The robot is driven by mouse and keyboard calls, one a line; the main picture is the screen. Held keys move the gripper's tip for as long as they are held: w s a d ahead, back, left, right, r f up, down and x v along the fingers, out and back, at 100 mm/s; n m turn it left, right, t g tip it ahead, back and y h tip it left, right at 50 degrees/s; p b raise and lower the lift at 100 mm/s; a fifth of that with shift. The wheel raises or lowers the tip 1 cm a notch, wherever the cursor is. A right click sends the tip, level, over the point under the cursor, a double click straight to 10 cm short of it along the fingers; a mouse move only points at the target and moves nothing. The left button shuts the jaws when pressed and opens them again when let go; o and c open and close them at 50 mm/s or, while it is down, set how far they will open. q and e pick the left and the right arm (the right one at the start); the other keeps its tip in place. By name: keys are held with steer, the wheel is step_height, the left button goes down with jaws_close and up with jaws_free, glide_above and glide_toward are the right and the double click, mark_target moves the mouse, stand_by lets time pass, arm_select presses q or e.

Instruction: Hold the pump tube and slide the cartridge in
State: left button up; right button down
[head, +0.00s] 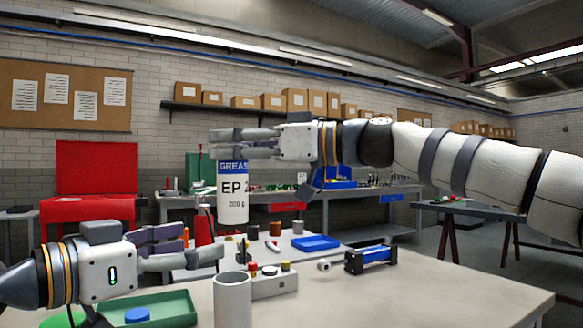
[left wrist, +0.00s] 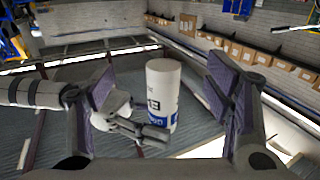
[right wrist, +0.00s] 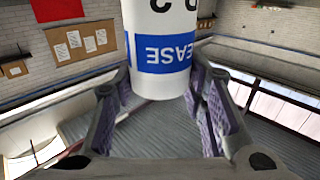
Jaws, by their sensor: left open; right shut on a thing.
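A white grease cartridge (head: 232,195) with a blue band and "EP 2" lettering hangs upright in my right gripper (head: 232,143), which is shut on its upper end. The cartridge also shows in the left wrist view (left wrist: 162,85) and the right wrist view (right wrist: 160,50). A grey tube, the pump tube (head: 233,302), stands upright at the near edge of the table view, below the cartridge and apart from it. Its lower end is cut off by the frame. My left gripper (head: 196,248) is open and empty, left of the tube and above its rim. The tube is not visible in either wrist view.
A green tray (head: 178,308) with a blue round part (head: 137,315) lies left of the tube. A grey block with coloured knobs (head: 273,284) stands right behind the tube. A blue part (head: 370,257) lies farther right. The table's right side is clear.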

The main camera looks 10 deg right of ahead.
mark_target(217, 291)
steer(key=shift+s+a+r, duration=0.2)
steer(key=shift+s+a, duration=0.1)
arm_select(q)
step_height(217, 291, down, 8)
steer(key=shift+r, duration=0.15)
steer(key=x, duration=0.6)
steer(key=shift+w+d, duration=0.15)
steer(key=shift+d, duration=0.1)
arm_select(e)
steer(key=shift+d, duration=0.1)
arm_select(q)
steer(key=shift+w+d, duration=0.3)
steer(key=shift+w, duration=0.05)
steer(key=shift+c, duration=0.4)
jaws_close()
